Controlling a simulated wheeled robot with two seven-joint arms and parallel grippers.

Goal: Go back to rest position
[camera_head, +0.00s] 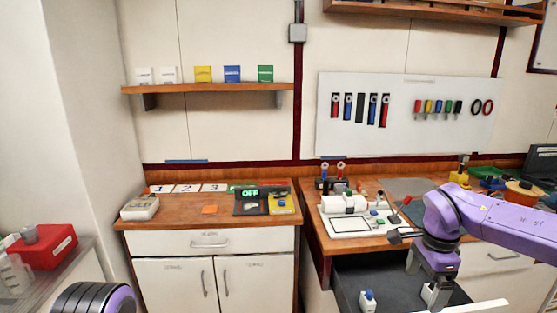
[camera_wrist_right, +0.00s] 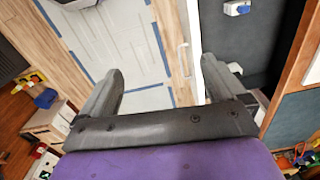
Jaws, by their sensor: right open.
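My right gripper (camera_head: 425,278) hangs in front of the right-hand workbench at the end of the purple arm, its fingers partly hard to make out in the head view. In the right wrist view the two grey fingers of my right gripper (camera_wrist_right: 160,70) stand wide apart with nothing held between them. Of my left arm, only a black and purple rounded part shows at the bottom left of the head view; the left gripper is not visible.
The right workbench (camera_head: 330,241) carries a white device and small parts. The left cabinet (camera_head: 172,240) has cards and an OFF sign (camera_head: 250,193) on top. A dark surface (camera_head: 345,275) with a small white-and-blue bottle (camera_head: 368,300) lies below the right gripper. A red box (camera_head: 45,247) stands left.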

